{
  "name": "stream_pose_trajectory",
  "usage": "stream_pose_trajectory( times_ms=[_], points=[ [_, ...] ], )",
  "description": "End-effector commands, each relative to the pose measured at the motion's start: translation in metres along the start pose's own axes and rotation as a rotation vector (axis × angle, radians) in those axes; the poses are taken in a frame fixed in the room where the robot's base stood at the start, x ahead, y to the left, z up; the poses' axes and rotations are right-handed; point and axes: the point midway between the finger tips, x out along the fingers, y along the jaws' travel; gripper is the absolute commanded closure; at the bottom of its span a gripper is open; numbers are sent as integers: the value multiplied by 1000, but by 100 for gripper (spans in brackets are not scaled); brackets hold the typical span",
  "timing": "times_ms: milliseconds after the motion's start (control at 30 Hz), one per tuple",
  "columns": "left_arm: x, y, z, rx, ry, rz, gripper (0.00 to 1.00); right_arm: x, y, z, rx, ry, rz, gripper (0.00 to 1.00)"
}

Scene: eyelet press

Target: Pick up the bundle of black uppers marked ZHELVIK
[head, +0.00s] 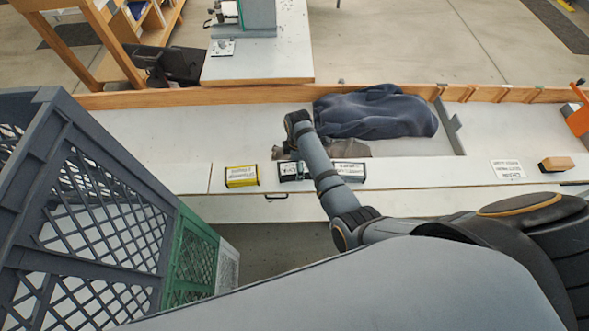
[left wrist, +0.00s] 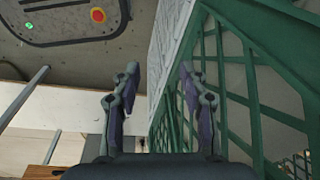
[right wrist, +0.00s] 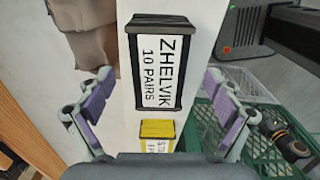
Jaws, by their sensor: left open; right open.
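The black bundle marked ZHELVIK, 10 PAIRS (right wrist: 157,62) lies label-up on the white bench in the right wrist view.
A yellow bundle (head: 242,177) lies left of the black one, and another black-edged bundle (head: 349,172) lies to its right. Dark blue cloth (head: 375,112) lies behind. A tall grey crate (head: 165,215) stands at the left. A tan block (head: 556,164) sits far right.

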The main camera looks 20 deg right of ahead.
Motion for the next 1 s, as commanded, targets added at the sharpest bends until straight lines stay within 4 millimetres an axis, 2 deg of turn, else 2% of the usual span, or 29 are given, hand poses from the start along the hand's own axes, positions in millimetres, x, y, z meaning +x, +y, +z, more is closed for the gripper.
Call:
stream_pose_trajectory(
  times_ms=[67,200,333,467,567,1000],
  points=[
    [-6,-1,-1,0,-1,-1,56,9,1,-1,-1,-2,-4,8],
    [-6,-1,12,1,-20,-1,56,31,2,-1,-1,-2,-1,8],
    [-6,-1,25,2,-39,0,56,36,2,-1,0,0,1,8],
    [-6,-1,26,2,-42,0,56,36,2,-1,0,0,1,8],
    [-6,-1,25,2,-40,0,56,36,2,-1,0,0,1,19],
    [-6,-1,17,1,-27,0,56,36,1,-1,0,0,0,79]
  ],
)
